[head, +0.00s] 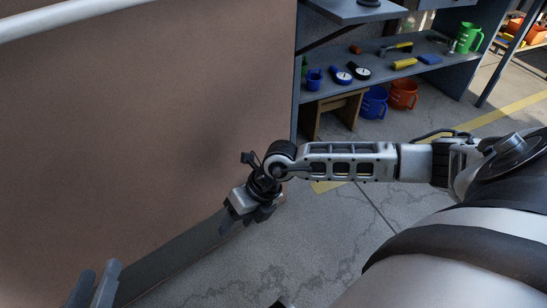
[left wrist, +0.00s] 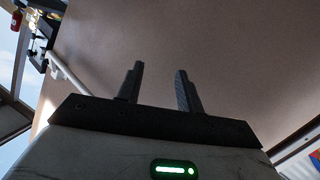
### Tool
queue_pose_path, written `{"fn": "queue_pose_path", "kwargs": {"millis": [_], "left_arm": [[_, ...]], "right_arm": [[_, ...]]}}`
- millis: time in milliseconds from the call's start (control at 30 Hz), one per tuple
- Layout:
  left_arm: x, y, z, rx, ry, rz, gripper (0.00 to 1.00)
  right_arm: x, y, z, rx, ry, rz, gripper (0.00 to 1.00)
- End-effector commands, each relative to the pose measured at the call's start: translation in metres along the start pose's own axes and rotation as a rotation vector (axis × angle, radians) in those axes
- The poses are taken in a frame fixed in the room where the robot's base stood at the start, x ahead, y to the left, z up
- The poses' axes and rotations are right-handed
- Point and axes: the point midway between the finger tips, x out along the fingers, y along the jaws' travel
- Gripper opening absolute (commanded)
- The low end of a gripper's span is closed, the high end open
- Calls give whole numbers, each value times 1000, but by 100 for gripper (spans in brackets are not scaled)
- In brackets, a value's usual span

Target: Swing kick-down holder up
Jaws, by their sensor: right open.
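A large brown door panel (head: 140,120) fills the left of the head view, with a grey strip (head: 185,255) along its bottom edge. I cannot make out the kick-down holder in either view; the area by the door's lower corner is partly covered by my right gripper. My right gripper (head: 244,221) is open, low in front of the door's lower right part; contact cannot be told. My left gripper (head: 94,287) shows only its fingers at the bottom left of the head view. In the left wrist view its fingers (left wrist: 160,88) are apart and empty, facing the brown panel (left wrist: 230,45).
A pale bar (head: 70,18) crosses the door's top left. A grey workbench (head: 440,75) with tools and gauges stands behind. A wooden stool (head: 335,106), a blue bucket (head: 374,103) and an orange bucket (head: 403,94) are beneath it. Concrete floor (head: 330,230) is clear beside the door.

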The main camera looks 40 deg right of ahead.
Motion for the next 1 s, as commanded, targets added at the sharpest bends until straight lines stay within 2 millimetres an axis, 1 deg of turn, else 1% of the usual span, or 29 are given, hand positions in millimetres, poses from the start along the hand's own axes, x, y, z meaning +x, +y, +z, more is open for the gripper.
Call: {"fn": "queue_pose_path", "kwargs": {"millis": [33, 100, 200, 267, 333, 433, 667, 700, 1000], "left_arm": [[3, -3, 11, -7, 12, 15, 36], [3, -1, 13, -14, 22, 29, 36], [4, 0, 14, -22, 33, 43, 36], [4, 1, 14, -26, 38, 49, 36], [4, 2, 14, -29, 43, 54, 36], [5, 2, 12, -33, 58, 64, 36], [7, 5, 5, -55, 139, 111, 36], [8, 5, -2, -21, 169, 115, 36], [11, 8, -39, 196, 385, 145, 36]], "right_arm": [[5, -37, 9, -29, -16, -120, 55], [-2, -72, 19, -52, -31, -256, 55], [-14, -106, 30, -68, -52, -394, 55], [-20, -118, 34, -72, -60, -446, 55], [-23, -126, 38, -75, -68, -480, 55], [-21, -132, 39, -75, -69, -497, 55], [2, -143, 40, -76, -69, -493, 55], [2, -143, 41, -76, -70, -493, 55], [20, -152, 42, -76, -69, -490, 55]]}}
